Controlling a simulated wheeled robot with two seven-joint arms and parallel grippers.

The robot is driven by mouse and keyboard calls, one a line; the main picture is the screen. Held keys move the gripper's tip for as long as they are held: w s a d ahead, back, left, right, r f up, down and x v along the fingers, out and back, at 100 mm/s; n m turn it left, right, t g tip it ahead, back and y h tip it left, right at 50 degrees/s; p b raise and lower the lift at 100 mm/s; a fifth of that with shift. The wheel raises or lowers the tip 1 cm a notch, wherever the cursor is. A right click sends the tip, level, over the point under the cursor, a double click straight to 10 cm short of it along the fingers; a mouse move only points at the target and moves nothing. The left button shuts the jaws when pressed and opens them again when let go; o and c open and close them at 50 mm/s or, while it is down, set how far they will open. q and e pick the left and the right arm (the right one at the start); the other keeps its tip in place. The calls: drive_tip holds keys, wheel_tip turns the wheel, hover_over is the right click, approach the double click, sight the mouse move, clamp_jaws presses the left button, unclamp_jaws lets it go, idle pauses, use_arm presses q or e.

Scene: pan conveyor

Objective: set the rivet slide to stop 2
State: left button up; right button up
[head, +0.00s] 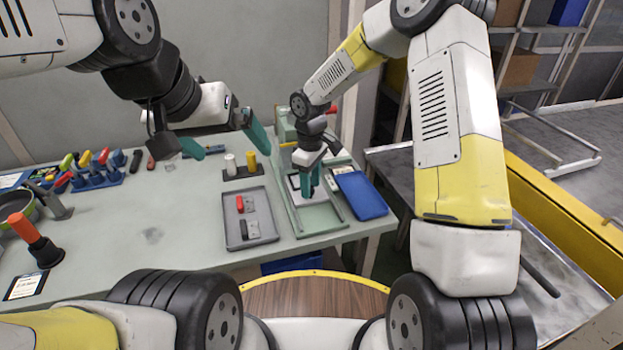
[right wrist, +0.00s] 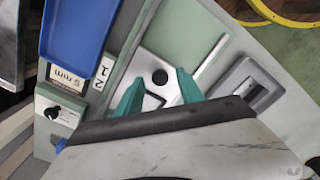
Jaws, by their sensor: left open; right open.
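The green rivet machine (head: 337,219) stands at the table's right end. Its pale slide plate (right wrist: 150,60), with a dark round hole, lies under my right gripper (right wrist: 157,86). I cannot tell which stop the slide is at. My left gripper (head: 225,143) is open and empty above the table's back.
A blue tray (head: 361,196) lies right of the machine. A grey tray (head: 233,237) with red and black pieces lies left of it. White and yellow pegs (head: 241,163) stand behind. A small box with a knob (right wrist: 52,108) sits beside the blue tray. The table's middle-left is largely clear.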

wheel_tip(320, 180, up, 3)
drive_tip(key=shift+w+r, duration=0.1)
drive_tip(key=shift+r, duration=0.05)
drive_tip(key=s+r, duration=0.1)
drive_tip(key=s, duration=1.5)
drive_tip(key=shift+d, duration=0.15)
drive_tip(key=shift+s, duration=0.1)
